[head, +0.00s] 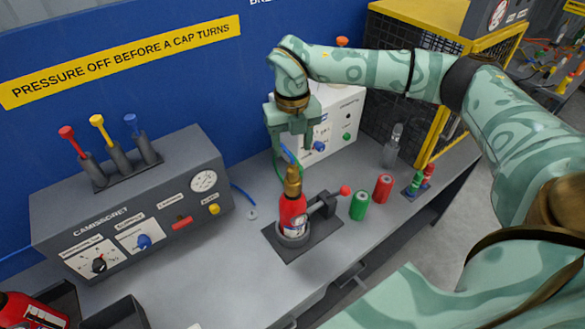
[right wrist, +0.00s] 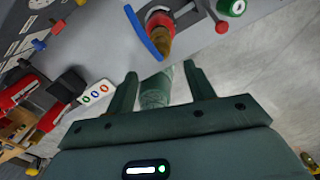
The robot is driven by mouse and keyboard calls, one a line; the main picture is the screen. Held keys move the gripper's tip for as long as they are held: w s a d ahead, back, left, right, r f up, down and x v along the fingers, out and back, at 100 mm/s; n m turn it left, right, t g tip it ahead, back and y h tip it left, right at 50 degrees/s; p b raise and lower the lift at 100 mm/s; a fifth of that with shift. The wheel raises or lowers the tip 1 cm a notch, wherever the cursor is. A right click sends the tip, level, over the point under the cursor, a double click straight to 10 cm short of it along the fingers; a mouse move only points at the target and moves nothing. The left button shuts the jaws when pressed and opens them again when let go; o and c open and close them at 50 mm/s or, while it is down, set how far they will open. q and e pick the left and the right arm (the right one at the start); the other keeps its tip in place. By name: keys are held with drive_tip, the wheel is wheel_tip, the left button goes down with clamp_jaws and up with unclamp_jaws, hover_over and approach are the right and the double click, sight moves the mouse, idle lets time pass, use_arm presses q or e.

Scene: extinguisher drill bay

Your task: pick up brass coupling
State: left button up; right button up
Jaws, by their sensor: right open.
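The brass coupling (head: 292,182) sits upright on top of a red extinguisher (head: 292,214) in the head view. The extinguisher stands in a round holder on a dark base plate (head: 284,247). In the right wrist view the coupling (right wrist: 162,43) shows beyond the fingertips, with a blue strip beside it. My right gripper (head: 292,142) is open and empty, a little above the coupling, fingers pointing down. Its two fingers (right wrist: 160,75) also show apart in the right wrist view. My left gripper is in neither view.
A clamp with a red knob (head: 345,190) stands right of the extinguisher. Green (head: 358,206) and red (head: 383,187) cans are further right. A grey control console (head: 135,205) fills the left. A white box (head: 345,128) stands behind.

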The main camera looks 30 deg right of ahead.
sight(293, 166)
drive_tip(key=f, duration=0.2)
drive_tip(key=shift+w+f, duration=0.3)
drive_tip(key=shift+f, duration=0.35)
drive_tip(key=f+p, duration=0.1)
drive_tip(key=f, duration=0.1)
drive_tip(key=s+f+p, duration=0.1)
drive_tip(key=f, duration=0.1)
drive_tip(key=shift+f, duration=0.2)
drive_tip(key=shift+w+f, duration=0.15)
drive_tip(key=shift+f, duration=0.15)
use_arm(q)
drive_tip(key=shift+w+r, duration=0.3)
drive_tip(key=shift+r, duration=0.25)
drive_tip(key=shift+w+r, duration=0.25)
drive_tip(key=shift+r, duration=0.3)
use_arm(e)
drive_tip(key=c, duration=1.2)
